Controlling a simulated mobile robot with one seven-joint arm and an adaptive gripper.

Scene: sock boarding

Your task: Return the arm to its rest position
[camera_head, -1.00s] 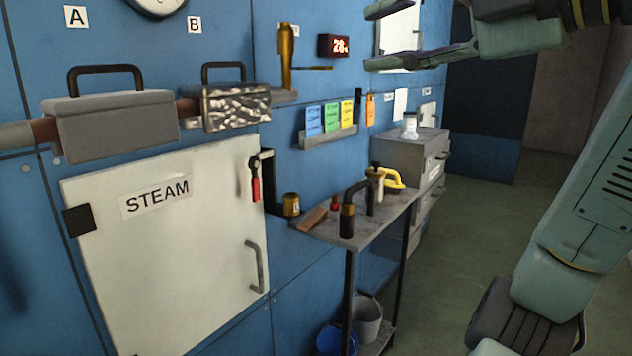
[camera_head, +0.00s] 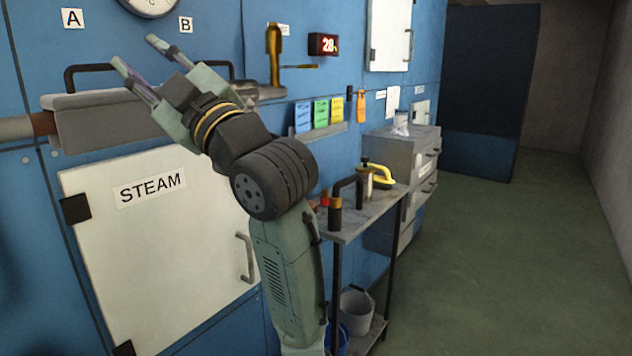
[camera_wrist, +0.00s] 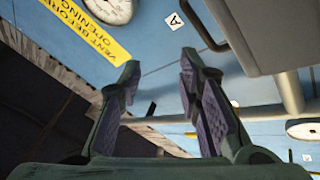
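My gripper (camera_head: 135,62) is raised in front of the blue wall at the upper left of the head view, between the A and B labels. Its two fingers stand apart with nothing between them. In the wrist view, my gripper (camera_wrist: 158,75) also shows open and empty, with bare wall beyond its fingertips.
A grey box (camera_head: 100,125) with a black handle is left of my gripper. The white STEAM door (camera_head: 150,250) is below. A narrow shelf table (camera_head: 365,212) holds a yellow-handled item (camera_head: 380,175). Grey cabinets (camera_head: 400,150) stand behind it. The floor (camera_head: 500,260) at right is clear.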

